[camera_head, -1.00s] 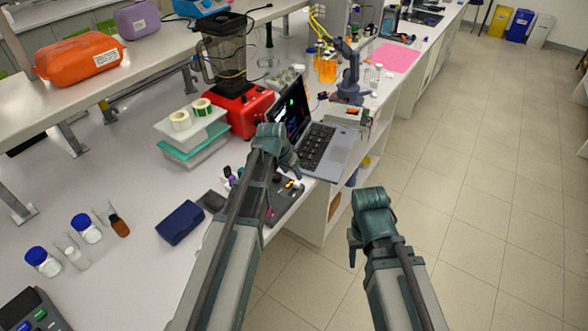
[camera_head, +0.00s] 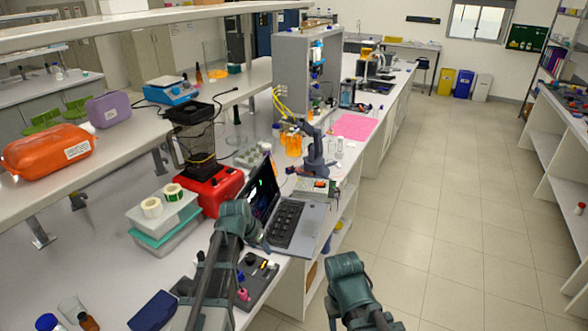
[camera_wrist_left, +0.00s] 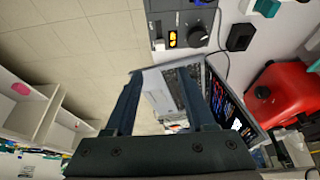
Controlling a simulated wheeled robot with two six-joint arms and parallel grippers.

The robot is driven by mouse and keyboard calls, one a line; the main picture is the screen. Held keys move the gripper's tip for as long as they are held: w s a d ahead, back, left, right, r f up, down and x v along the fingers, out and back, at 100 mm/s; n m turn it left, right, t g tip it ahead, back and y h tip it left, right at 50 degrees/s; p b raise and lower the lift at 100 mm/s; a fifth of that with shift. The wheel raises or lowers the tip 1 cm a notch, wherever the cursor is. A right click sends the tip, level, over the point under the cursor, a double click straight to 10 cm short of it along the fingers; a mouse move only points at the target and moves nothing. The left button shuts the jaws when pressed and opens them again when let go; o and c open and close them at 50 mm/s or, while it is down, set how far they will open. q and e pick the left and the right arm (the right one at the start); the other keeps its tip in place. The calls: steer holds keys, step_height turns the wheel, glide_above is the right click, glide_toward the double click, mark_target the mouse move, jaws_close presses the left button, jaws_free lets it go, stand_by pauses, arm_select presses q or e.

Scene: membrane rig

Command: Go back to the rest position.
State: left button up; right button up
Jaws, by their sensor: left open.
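My left gripper (camera_head: 262,242) is above the bench's front edge, in front of the open laptop's left side in the head view. In the left wrist view its two dark fingers (camera_wrist_left: 160,90) stand apart with nothing held between them. The laptop (camera_head: 297,228) shows behind and between the fingers in that view. My right gripper (camera_head: 336,318) hangs over the aisle to the right of the bench. Its jaws point away and down, and I cannot see whether they are apart.
A grey device (camera_head: 262,284) with coloured knobs lies beside my left arm. A red-based blender (camera_head: 210,190), stacked boxes (camera_head: 165,222) and a small blue robot arm (camera_head: 317,158) stand on the bench. The tiled aisle (camera_head: 450,230) at right is clear.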

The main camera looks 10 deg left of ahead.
arm_select(q)
steer(key=s+d+f+g+y+b, duration=0.1)
steer(key=s+d+f+b, duration=0.1)
steer(key=s, duration=0.5)
steer(key=s+d+f+g+y+b, duration=0.1)
steer(key=s+d+f+g+b, duration=0.1)
steer(key=s+d, duration=0.5)
steer(key=s+d+f+g+y+b, duration=0.1)
steer(key=s+d+f+b, duration=0.3)
steer(key=s, duration=0.4)
steer(key=shift+d+f+g, duration=0.4)
steer(key=shift+d+f, duration=0.2)
steer(key=shift+f, duration=0.2)
